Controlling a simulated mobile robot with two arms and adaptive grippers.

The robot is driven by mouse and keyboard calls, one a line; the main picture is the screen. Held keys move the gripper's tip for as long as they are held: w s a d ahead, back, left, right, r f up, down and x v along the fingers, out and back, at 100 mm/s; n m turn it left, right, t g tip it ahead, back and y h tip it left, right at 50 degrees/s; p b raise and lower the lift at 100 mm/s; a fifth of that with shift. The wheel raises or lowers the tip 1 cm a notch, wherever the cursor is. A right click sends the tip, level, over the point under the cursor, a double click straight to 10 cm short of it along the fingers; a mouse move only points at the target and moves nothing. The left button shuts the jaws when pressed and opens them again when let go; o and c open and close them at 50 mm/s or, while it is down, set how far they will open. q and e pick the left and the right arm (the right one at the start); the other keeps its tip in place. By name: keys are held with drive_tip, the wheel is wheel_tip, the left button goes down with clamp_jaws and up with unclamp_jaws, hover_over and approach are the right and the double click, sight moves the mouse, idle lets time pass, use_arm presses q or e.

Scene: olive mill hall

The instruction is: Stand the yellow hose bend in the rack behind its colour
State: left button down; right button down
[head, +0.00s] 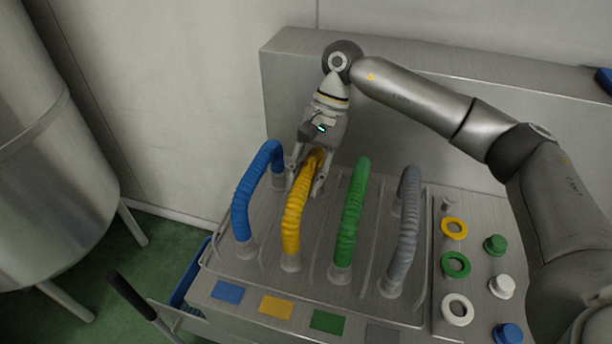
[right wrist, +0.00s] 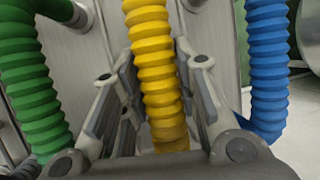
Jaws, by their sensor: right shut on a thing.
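The yellow hose bend (head: 294,220) is upright in the rack (head: 325,285), between the blue hose bend (head: 243,208) and the green hose bend (head: 350,220). Its near end is behind the yellow patch (head: 276,307); its far end is hidden by my gripper. I cannot tell whether it bears fully on the rack floor. My right gripper (head: 306,184) is shut on the yellow bend near its top, from behind. In the right wrist view the yellow bend (right wrist: 155,65) runs between the fingers. My left gripper is not in view.
A grey hose bend (head: 405,230) stands right of the green one. Blue (head: 228,291) and green (head: 327,321) patches flank the yellow patch. Rings and caps, such as a yellow ring (head: 454,228), lie on the right panel. A steel wall (head: 300,75) rises behind the rack.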

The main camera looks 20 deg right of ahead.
drive_tip(key=shift+r, duration=0.1)
drive_tip(key=shift+c, duration=2.4)
unclamp_jaws()
drive_tip(key=shift+r+p, duration=1.7)
drive_tip(key=shift+r, duration=2.3)
drive_tip(key=shift+f, duration=0.1)
